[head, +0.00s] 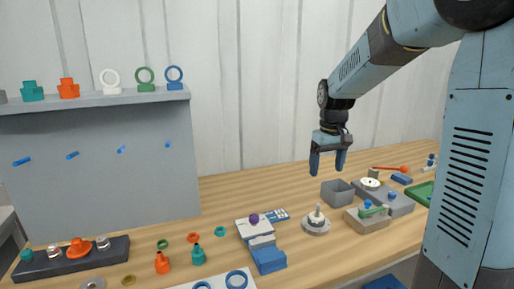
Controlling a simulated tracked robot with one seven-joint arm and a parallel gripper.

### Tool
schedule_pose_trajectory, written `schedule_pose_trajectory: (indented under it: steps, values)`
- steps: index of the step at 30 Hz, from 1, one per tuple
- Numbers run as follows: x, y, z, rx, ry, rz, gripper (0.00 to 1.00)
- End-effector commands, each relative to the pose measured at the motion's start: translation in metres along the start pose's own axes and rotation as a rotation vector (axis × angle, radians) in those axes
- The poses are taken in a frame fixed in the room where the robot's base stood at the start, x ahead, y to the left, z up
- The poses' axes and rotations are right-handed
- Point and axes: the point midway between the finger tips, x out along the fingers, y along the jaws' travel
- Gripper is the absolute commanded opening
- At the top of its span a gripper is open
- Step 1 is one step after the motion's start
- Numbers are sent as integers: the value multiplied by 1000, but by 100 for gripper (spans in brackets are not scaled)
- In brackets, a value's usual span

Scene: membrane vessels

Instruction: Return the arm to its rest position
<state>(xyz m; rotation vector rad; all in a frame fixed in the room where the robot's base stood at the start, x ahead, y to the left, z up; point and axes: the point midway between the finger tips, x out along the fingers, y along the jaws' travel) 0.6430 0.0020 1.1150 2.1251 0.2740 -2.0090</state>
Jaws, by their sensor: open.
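My arm reaches in from the upper right of the head view, with its blue links bent downward. My gripper (328,163) hangs at its end, pointing down, with its two blue fingers apart and nothing between them. It is in the air above the wooden table (290,190), over and slightly left of a small grey open box (337,192). It appears clear of everything below it.
A grey panel (100,165) at left carries a shelf (95,102) with rings and coloured fittings. A dark rack (75,263), a blue-and-grey block (265,258), a round metal fixture (316,224) and grey blocks (366,222) stand on the table. A green tray (420,193) lies at right.

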Motion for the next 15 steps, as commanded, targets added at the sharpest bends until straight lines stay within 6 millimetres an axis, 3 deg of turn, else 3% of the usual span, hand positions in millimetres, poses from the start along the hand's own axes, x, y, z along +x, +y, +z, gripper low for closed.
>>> schedule_pose_trajectory:
  steps: [6,15]
  values:
    - [-37,-14,50,57,89,28,82]
    - [-68,-33,118,131,207,51,82]
